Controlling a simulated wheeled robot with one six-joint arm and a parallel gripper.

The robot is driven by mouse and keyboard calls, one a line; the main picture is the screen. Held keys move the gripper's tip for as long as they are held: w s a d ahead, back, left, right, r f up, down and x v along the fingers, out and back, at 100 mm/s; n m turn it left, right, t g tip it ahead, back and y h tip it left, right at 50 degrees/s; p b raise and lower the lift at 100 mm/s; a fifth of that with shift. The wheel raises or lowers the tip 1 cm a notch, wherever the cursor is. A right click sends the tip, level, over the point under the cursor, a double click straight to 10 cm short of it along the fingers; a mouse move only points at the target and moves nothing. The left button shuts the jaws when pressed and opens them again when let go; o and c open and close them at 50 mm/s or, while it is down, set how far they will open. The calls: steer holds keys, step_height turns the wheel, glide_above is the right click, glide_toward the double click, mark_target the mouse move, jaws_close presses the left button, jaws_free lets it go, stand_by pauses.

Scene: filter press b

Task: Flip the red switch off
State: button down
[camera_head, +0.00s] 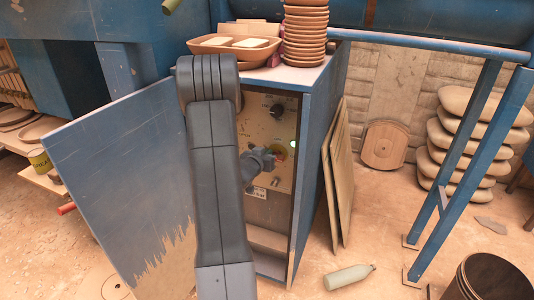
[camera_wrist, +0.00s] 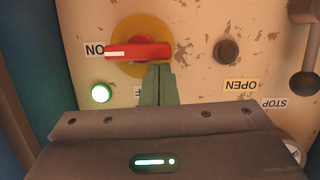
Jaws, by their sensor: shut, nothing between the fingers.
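The red switch (camera_wrist: 140,51) is a red handle on a round yellow plate in the wrist view. It lies level, with its white-marked end pointing left at a label that reads ON upside down. My gripper (camera_wrist: 158,70) is shut and empty, its fingertips right at the lower edge of the red handle; I cannot tell whether they touch it. Another label below is mostly hidden behind the fingers. In the head view my gripper (camera_head: 264,160) is at the control panel (camera_head: 256,124), and the switch is largely hidden behind it.
A lit green lamp (camera_wrist: 101,93) is left of the fingers. A dark knob (camera_wrist: 227,51) is above an OPEN label (camera_wrist: 241,86), with a STOP label further right. The cabinet's blue door (camera_head: 115,190) stands open on the left. A bottle (camera_head: 348,276) lies on the floor.

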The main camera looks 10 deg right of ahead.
steer(key=shift+w+a+f+n+p, duration=0.1)
steer(key=shift+a+f+n+p, duration=0.1)
steer(key=shift+n+p, duration=0.55)
step_height(320, 180, down, 4)
steer(key=n+h+p, duration=0.1)
steer(key=n, duration=0.3)
steer(key=n+h+p, duration=0.1)
steer(key=n+h, duration=0.1)
steer(key=n, duration=0.2)
steer(key=n+h+p, duration=0.1)
steer(key=n, duration=0.3)
steer(key=shift+w+a+f, duration=0.1)
steer(key=shift+f, duration=0.25)
stand_by(0.7)
stand_by(0.5)
